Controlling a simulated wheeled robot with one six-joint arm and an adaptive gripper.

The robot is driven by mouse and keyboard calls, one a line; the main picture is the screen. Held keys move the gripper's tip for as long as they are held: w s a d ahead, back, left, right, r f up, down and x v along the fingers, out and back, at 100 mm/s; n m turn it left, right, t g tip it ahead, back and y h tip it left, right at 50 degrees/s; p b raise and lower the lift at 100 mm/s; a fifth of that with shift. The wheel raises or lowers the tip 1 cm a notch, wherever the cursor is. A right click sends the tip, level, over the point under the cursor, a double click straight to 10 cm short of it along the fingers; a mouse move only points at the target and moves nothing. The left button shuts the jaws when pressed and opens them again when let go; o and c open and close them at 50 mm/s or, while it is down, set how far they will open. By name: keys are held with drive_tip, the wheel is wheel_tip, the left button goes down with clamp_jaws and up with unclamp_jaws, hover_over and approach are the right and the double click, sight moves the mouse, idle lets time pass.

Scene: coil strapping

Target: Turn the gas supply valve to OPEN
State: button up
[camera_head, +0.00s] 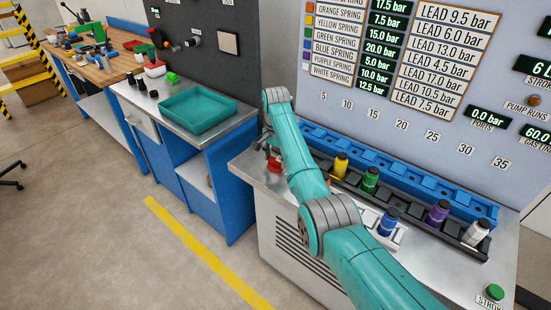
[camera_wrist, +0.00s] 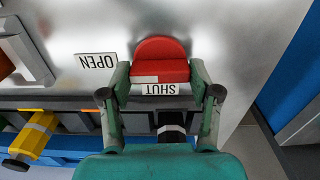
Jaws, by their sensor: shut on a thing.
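The red gas valve handle (camera_wrist: 160,50) is a rounded red piece with a flat front block, on the grey metal top. In the wrist view, the two fingers of my gripper (camera_wrist: 160,73) stand on either side of it, shut on it. A SHUT label (camera_wrist: 160,90) lies right by the handle, between my fingers. An OPEN label (camera_wrist: 97,62) lies to the left of the handle, outside my left finger. Both labels read upside down. In the head view, the red handle (camera_head: 273,164) shows at the bench's left end, and my arm hides most of the gripper.
A blue rack (camera_head: 400,172) and a dark rack with coloured cartridges, such as the yellow one (camera_head: 340,166) and green one (camera_head: 370,180), run along the bench. In the wrist view, the yellow cartridge (camera_wrist: 38,135) is lower left. A teal tray (camera_head: 198,110) sits on the neighbouring bench.

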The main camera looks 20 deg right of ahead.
sight(275, 159)
drive_tip(key=shift+m, duration=0.3)
drive_tip(key=o, duration=1.1)
drive_tip(key=shift+o, duration=0.2)
wheel_tip(275, 159, up, 12)
